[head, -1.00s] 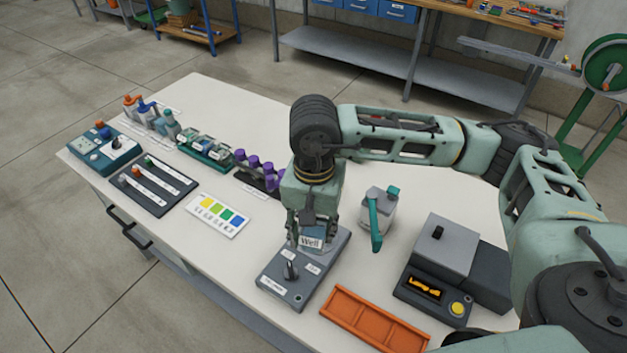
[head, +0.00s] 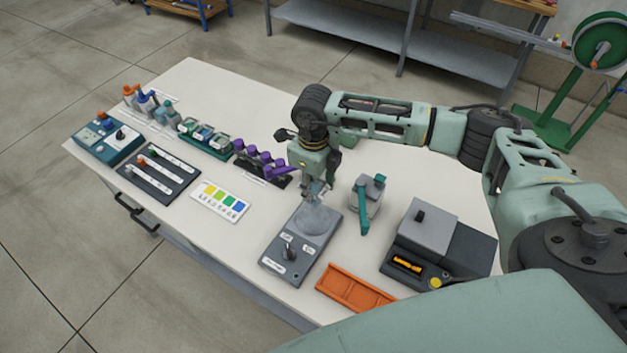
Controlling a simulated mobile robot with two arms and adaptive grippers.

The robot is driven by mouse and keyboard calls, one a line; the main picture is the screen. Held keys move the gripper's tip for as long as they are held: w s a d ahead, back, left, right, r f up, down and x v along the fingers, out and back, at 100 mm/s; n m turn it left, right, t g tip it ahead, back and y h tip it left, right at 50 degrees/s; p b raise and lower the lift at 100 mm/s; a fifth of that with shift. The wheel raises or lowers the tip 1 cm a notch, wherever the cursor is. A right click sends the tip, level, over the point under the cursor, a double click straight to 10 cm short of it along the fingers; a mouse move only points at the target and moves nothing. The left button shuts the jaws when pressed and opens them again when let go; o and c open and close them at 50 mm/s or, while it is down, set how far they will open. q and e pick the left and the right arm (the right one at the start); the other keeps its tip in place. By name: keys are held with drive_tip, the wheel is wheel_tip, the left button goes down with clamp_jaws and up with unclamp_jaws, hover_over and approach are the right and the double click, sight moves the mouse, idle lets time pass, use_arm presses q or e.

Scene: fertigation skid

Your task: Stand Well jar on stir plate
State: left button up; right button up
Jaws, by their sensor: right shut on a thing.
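The stir plate (head: 274,266) is a grey slab with a knob and small white labels on the near part of its top. My right gripper (head: 318,194) points down over its far end and is shut on the Well jar. The jar shows poorly among the fingers, as a pale, partly hidden shape. Its label cannot be read now. A pale round area (head: 312,219) lies on the plate just below the fingers. I cannot tell whether the jar touches the plate. My left gripper is not in view.
A grey bottle with a teal handle (head: 364,213) stands right of the plate. An orange tray (head: 352,291) and a grey device with a yellow button (head: 424,230) are nearer right. Purple-topped items (head: 251,152) stand close left of the gripper. A colour card (head: 221,202) lies further left.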

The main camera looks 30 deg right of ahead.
drive_tip(key=shift+f, duration=0.5)
drive_tip(key=shift+f+b, duration=0.35)
drive_tip(key=shift+b, duration=0.1)
wheel_tip(320, 180, down, 6)
drive_tip(key=b, duration=0.3)
drive_tip(key=shift+r+b, duration=0.15)
drive_tip(key=shift+b, duration=0.15)
use_arm(q)
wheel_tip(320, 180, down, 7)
drive_tip(key=b, duration=0.2)
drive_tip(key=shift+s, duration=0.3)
use_arm(e)
drive_tip(key=shift+f, duration=1.6)
drive_tip(key=o, duration=1.3)
drive_tip(key=shift+r, duration=0.15)
